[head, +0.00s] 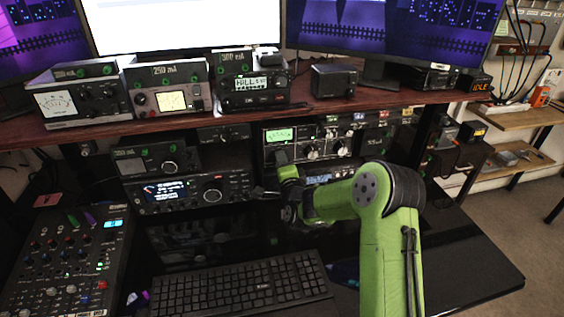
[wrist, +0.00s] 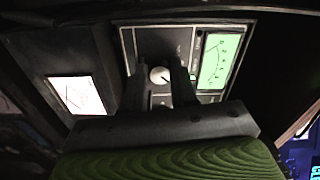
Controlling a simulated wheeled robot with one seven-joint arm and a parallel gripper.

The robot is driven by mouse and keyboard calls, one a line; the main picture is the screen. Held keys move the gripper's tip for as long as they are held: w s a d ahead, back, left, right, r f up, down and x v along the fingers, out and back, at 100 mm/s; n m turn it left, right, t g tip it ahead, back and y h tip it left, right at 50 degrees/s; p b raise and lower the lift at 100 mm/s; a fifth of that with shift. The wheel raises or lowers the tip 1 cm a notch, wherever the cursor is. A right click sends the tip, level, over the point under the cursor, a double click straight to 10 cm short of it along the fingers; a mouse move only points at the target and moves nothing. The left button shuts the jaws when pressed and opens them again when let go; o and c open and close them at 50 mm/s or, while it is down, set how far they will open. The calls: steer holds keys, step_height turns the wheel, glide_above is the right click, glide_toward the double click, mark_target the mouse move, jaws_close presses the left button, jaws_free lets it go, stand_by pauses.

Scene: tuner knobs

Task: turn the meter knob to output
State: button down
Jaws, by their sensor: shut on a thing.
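The tuner (head: 269,153) is a grey-fronted unit on the shelf below the red-brown board, with a green lit meter (head: 279,135) at its upper left. In the wrist view the green meter (wrist: 219,60) is at the right of the panel. A round knob with a white face (wrist: 160,75) is beside it. My gripper (wrist: 157,71) has one dark finger on each side of this knob and is shut on it. In the head view my gripper (head: 281,158) is at the tuner's lower left, and the knob is hidden. The knob's position labels are too small to read.
Other tuner knobs (head: 312,151) are to the right of the meter. A radio (head: 190,192) stands to the left. A keyboard (head: 240,284) and a mixer (head: 66,262) are on the desk below. The board (head: 330,108) overhangs the tuner.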

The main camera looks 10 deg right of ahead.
steer(key=shift+f, duration=0.1)
steer(key=c, duration=0.9)
jaws_free()
steer(key=s+b, duration=0.2)
steer(key=s, duration=1.3)
steer(key=shift+s+b, duration=0.3)
steer(key=shift+s, duration=0.1)
